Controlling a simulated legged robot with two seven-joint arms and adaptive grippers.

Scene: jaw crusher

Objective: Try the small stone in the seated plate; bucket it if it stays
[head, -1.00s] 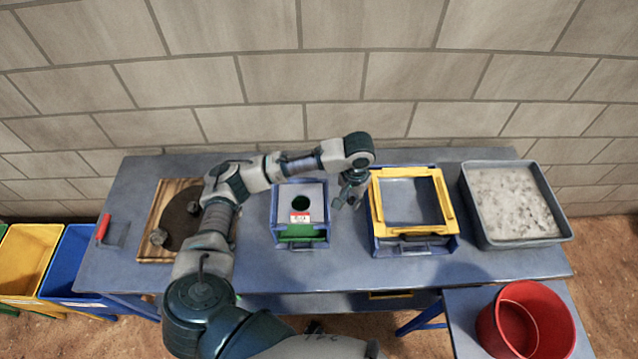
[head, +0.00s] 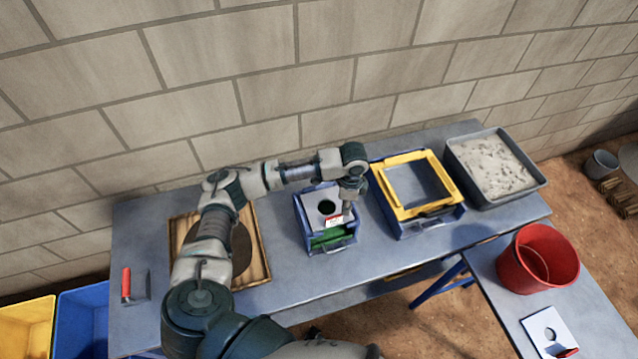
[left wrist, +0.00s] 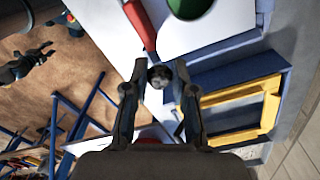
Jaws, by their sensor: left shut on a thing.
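The small grey stone (left wrist: 160,76) is between the fingertips of my left gripper (left wrist: 159,88) in the left wrist view. In the head view this gripper (head: 348,208) hangs at the right edge of the seated plate, and the stone cannot be made out there. The seated plate (head: 314,197) is pale, with one round hole and a red-and-white label, and lies on a blue box (head: 305,236) with green inside. The plate (left wrist: 222,28) also shows at the top of the left wrist view, beyond the stone. A red bucket (head: 515,262) stands on the side table at the right.
A blue box with a yellow frame (head: 432,208) stands close right of the gripper. A grey tray of gravel (head: 541,182) is farther right. Another holed plate (head: 535,325) lies near the bucket. A dark claw-like part (left wrist: 28,62) shows at left, perhaps my right gripper.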

